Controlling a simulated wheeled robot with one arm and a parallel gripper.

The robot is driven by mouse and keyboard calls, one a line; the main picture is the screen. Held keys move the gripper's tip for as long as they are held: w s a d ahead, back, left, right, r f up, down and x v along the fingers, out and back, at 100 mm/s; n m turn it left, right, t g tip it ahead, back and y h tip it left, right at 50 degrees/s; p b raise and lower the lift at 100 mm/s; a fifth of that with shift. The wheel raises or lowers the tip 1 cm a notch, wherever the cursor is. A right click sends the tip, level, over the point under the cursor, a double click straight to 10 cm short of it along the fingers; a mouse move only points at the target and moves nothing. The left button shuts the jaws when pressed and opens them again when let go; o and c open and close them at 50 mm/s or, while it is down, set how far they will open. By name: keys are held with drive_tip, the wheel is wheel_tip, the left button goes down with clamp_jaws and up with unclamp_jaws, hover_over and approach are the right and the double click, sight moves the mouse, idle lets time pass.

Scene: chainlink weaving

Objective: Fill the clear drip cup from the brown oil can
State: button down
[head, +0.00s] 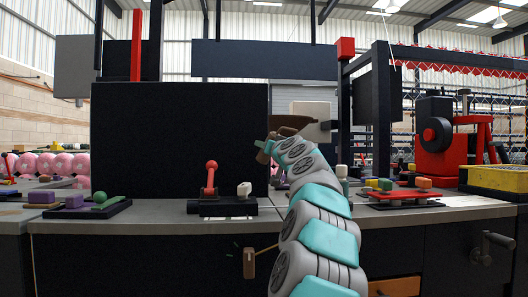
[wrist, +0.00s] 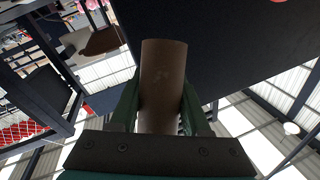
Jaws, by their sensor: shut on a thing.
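My gripper (head: 268,147) is raised above the counter in front of the large dark panel. In the wrist view its dark green fingers (wrist: 160,98) are shut around a brown cylinder (wrist: 163,72), which looks like the oil can. The wrist view is tilted, with the roof low in the picture. A brown rounded shape with a pale grey pointed piece shows just beyond my gripper in the head view; I cannot tell what it is. I cannot make out the clear drip cup for certain in either view.
A black fixture with a red-knobbed lever (head: 210,178) and a white knob (head: 244,188) stands on the counter (head: 150,212). A tray with a green tool (head: 103,199) lies left. A red rack (head: 400,196), red machine (head: 435,135) and yellow bin (head: 497,178) stand right.

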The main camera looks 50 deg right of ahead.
drive_tip(key=shift+s+f+b, duration=0.1)
drive_tip(key=shift+f+b, duration=0.15)
drive_tip(key=shift+b, duration=0.1)
idle(0.4)
idle(0.3)
drive_tip(key=shift+s+p, duration=0.1)
drive_tip(key=shift+p, duration=0.2)
drive_tip(key=shift+f, duration=0.25)
drive_tip(key=c, duration=0.9)
unclamp_jaws()
clamp_jaws()
